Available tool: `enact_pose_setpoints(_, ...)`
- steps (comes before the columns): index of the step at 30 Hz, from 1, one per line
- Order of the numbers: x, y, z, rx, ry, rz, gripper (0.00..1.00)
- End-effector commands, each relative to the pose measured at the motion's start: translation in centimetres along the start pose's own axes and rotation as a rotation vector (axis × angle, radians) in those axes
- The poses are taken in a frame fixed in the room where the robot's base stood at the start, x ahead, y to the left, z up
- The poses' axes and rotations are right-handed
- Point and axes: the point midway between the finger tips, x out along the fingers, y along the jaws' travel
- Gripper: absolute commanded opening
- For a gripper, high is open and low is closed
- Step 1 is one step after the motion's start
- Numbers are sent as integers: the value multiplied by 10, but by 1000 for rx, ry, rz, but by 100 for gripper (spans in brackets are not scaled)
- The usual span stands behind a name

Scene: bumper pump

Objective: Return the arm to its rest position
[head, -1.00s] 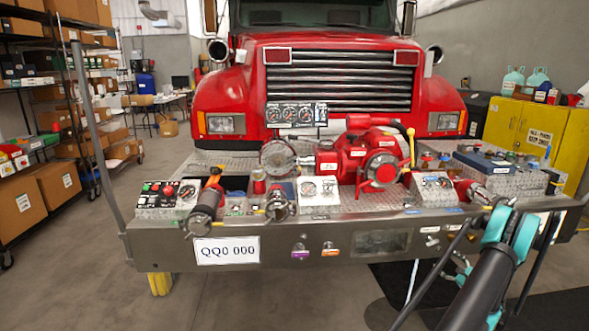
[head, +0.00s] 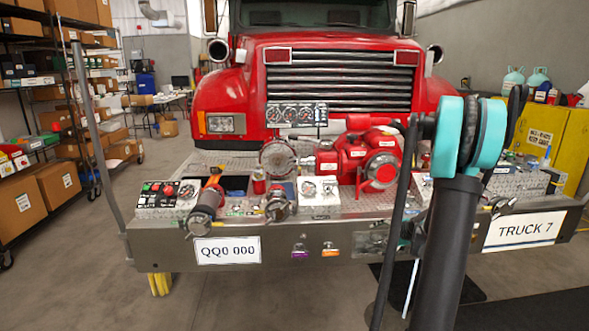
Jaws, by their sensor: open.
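My arm stands at the right of the head view, with a dark link rising from the bottom edge to a teal joint in front of the bumper's right part. My gripper cannot be made out; the arm links cover that region. The red pump (head: 372,160) sits on the bumper deck, just left of my arm. The steel bumper (head: 330,244) runs across the view, and my arm hides a section of its right half.
A gauge panel (head: 297,115) stands at the back of the deck. A black-and-orange nozzle (head: 206,205) and a control box (head: 158,196) are at the left. A yellow cabinet (head: 545,140) is at the right. Shelves with boxes (head: 58,183) line the left.

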Motion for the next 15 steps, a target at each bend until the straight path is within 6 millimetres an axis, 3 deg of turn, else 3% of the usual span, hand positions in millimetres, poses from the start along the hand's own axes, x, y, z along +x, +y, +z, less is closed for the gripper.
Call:
enact_pose_setpoints(1, -7, 1, 23, -60, -6, 32, 76)
enact_pose_setpoints(6, -31, 14, 85, -266, -21, 140, 76)
enact_pose_setpoints(15, -82, 63, 174, -638, -51, 317, 76)
